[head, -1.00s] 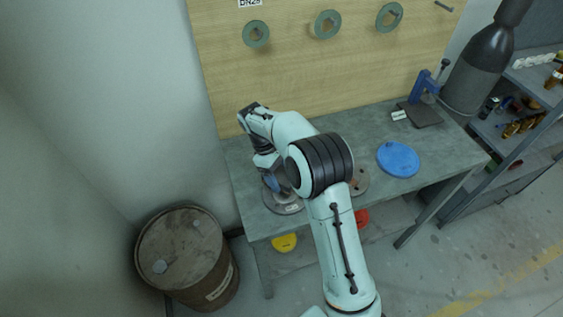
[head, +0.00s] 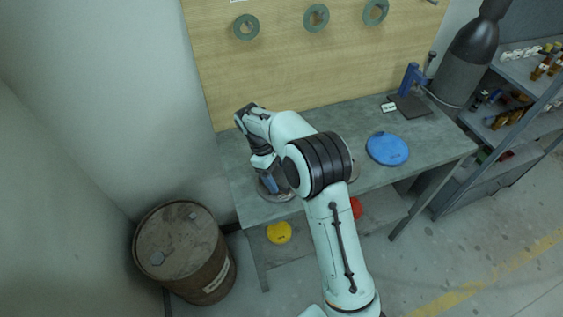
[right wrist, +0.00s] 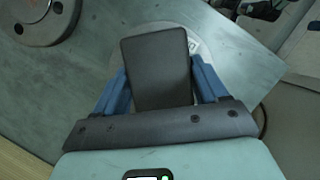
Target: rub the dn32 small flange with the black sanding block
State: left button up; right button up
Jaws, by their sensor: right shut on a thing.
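My right gripper (head: 268,184) is over the left front part of the workbench. In the right wrist view its blue fingers (right wrist: 160,85) are shut on the black sanding block (right wrist: 157,68). A round grey flange (right wrist: 203,46) lies under the block and is mostly hidden by it; part of its pale rim and some lettering show. In the head view this flange (head: 285,196) shows at the bench's left front, partly covered by the gripper. I cannot tell whether the block touches it. My left gripper is not in view.
The workbench (head: 345,122) also holds a blue disc (head: 387,149) and a blue vice (head: 411,78). Another round flange (right wrist: 45,22) shows in the right wrist view. A rusty barrel (head: 185,250) stands left of the bench. Several green rings hang on the wooden board (head: 300,65).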

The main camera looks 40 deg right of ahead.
aim_at(277, 172)
notch_tip(277, 172, up, 2)
jog(key=shift+r, duration=0.2)
jog(key=shift+w+d+r+p, duration=0.15)
jog(key=shift+w+r+p, duration=0.35)
jog(key=shift+p, duration=0.25)
jog(key=shift+r, duration=0.25)
jog(key=shift+s+r, duration=0.15)
jog(key=shift+r, duration=0.65)
jog(key=shift+s+r, duration=0.15)
jog(key=shift+r, duration=1)
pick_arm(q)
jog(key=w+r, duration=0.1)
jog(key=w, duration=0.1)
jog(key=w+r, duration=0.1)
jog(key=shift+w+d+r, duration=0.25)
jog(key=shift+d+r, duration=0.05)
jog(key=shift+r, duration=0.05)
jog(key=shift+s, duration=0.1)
